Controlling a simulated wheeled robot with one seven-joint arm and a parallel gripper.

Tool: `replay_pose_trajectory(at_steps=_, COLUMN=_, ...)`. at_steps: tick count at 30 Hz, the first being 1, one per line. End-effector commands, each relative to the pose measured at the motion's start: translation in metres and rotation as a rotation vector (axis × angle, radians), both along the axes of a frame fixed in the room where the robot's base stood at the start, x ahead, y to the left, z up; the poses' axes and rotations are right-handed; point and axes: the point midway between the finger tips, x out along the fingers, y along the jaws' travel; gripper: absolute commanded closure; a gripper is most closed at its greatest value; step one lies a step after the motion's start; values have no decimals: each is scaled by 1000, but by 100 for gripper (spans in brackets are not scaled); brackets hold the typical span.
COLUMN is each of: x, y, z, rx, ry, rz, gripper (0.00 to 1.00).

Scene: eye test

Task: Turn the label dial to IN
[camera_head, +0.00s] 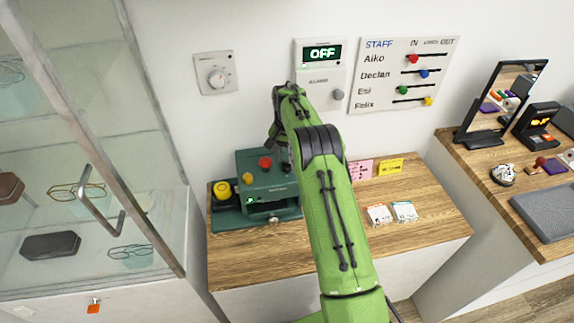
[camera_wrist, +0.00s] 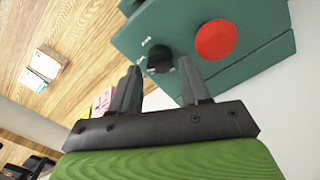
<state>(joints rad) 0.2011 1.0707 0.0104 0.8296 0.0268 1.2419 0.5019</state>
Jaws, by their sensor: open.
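The green machine (camera_head: 284,190) stands on the wooden counter. In the wrist view its green face (camera_wrist: 262,22) carries a small black dial (camera_wrist: 158,56) beside a large red button (camera_wrist: 215,40). Small white marks sit at the dial's edge, too small to read. My gripper (camera_wrist: 158,67) is open, with one finger on either side of the dial. The fingertips are close to the dial, but I cannot tell whether they touch it. In the head view my arm partly covers the machine, and the dial is not clear there.
The red button (camera_head: 265,162) also shows in the head view, with a yellow knob (camera_head: 248,179) near it. Left of the machine is a yellow round item (camera_head: 222,189). A glass cabinet stands left.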

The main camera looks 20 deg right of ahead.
Motion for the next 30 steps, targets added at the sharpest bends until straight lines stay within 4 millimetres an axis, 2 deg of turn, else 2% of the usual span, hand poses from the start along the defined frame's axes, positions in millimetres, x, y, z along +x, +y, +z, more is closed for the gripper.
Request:
replay_pose_trajectory(at_steps=3, x=0, y=0, z=-19, rx=0, ry=1, rz=-1, gripper=54)
replay_pose_trajectory(at_steps=6, x=0, y=0, z=-27, rx=-1, ry=1, rz=-1, gripper=54)
replay_pose_trajectory(at_steps=14, x=0, y=0, z=-28, rx=-1, ry=-1, rz=-1, gripper=54)
replay_pose_trajectory(at_steps=22, x=0, y=0, z=-28, rx=-1, ry=-1, rz=0, gripper=95)
replay_pose_trajectory(at_steps=30, x=0, y=0, z=-27, rx=-1, ry=-1, rz=30, gripper=95)
